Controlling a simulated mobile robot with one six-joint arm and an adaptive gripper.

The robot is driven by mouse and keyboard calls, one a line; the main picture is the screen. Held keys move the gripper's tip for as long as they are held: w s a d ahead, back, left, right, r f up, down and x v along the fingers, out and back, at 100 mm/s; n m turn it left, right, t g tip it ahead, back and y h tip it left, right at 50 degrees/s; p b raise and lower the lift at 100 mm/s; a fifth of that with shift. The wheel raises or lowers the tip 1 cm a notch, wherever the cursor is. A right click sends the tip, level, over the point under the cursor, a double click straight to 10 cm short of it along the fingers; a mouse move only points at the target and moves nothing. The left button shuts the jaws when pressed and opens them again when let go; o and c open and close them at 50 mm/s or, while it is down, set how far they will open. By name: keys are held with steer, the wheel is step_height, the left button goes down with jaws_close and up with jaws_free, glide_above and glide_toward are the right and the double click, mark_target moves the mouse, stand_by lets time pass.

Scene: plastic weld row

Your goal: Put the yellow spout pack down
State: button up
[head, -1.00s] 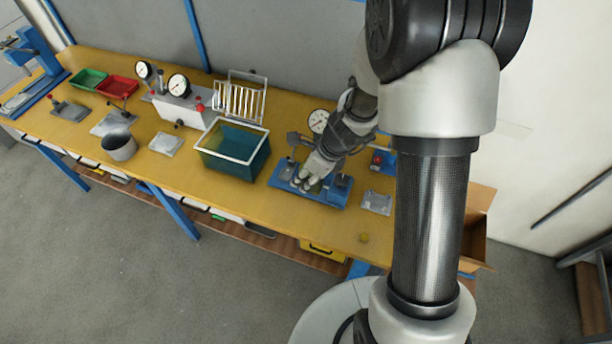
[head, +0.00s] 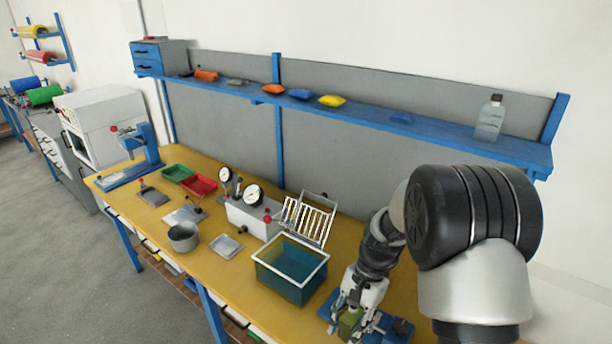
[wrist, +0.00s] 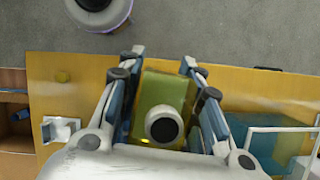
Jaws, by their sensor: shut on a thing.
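The yellow spout pack (wrist: 178,88) looks yellow-green in the wrist view, with a round dark cap ringed in white on its near end. My gripper (wrist: 165,72) is shut on it, one finger along each side. In the head view the pack (head: 349,322) shows low in the picture, held by my gripper (head: 350,312) at the blue fixture (head: 398,328) on the yellow bench. I cannot tell whether the pack's underside touches anything. Part of the fixture is hidden by my arm and the frame edge.
A teal tank with a white rim (head: 290,268) stands just left of my gripper, with a white rack (head: 308,219) behind it. A gauge box (head: 250,215), a grey pot (head: 183,237) and a flat metal plate (head: 226,246) stand farther left. A blue shelf (head: 372,113) runs above.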

steer(key=d+n+h, duration=0.1)
steer(key=n, duration=0.2)
steer(key=d+n+h+b, duration=0.1)
steer(key=d+n, duration=0.1)
steer(key=n, duration=0.1)
steer(key=s+d+n+g+h, duration=0.1)
steer(key=n, duration=0.1)
steer(key=shift+d+n+b, duration=0.3)
steer(key=shift+n+b, duration=0.1)
steer(key=shift+f, duration=0.1)
stand_by(0.8)
